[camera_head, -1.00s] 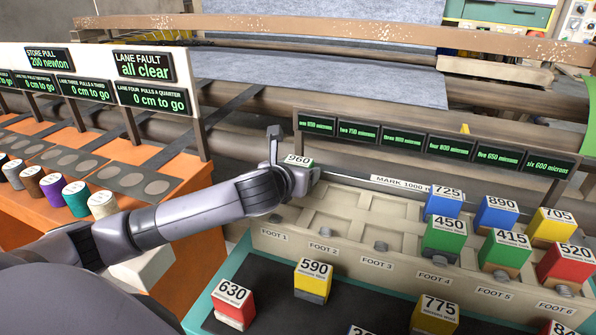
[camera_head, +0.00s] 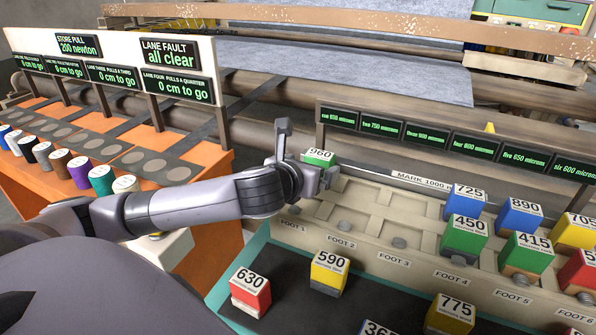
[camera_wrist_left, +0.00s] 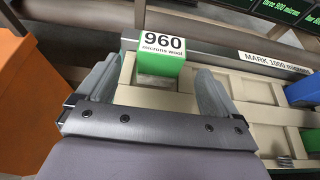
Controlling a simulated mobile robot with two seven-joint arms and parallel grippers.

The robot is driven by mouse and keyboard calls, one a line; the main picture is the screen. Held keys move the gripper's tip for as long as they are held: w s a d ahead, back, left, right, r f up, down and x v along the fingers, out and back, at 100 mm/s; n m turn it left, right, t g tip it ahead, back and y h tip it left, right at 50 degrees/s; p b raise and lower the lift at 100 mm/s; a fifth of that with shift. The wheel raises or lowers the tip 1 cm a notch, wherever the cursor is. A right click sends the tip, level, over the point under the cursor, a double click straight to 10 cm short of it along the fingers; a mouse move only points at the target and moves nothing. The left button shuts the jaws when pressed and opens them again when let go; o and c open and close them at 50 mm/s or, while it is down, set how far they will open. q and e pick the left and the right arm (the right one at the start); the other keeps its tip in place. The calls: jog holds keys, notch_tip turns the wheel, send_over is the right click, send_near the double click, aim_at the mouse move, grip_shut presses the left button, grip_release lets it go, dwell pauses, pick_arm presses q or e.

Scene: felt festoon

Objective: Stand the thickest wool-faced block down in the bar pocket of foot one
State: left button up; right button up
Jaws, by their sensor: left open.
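The green block marked 960 microns wool (camera_head: 319,157) stands at the back of the foot one column of the cream rack (camera_head: 300,232), by the rail marked 1000. It also shows upright in the left wrist view (camera_wrist_left: 160,64). My left gripper (camera_head: 304,160) is open, its two fingers (camera_wrist_left: 160,88) on either side of the block's near part with visible gaps. The block's lower end is partly hidden by my gripper in the head view. My right gripper is not in view.
Blocks marked 725 (camera_head: 465,200), 890 (camera_head: 519,215), 450 (camera_head: 464,238) and others fill the rack's right columns. Blocks 630 (camera_head: 250,293), 590 (camera_head: 329,272) and 775 (camera_head: 450,314) stand on the dark front tray (camera_head: 290,300). A display board (camera_head: 455,143) rises behind the rack.

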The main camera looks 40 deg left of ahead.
pick_arm(q)
jog(key=shift+v, duration=3.1)
jog(key=shift+s+d+f, duration=0.1)
jog(key=shift+f, duration=0.05)
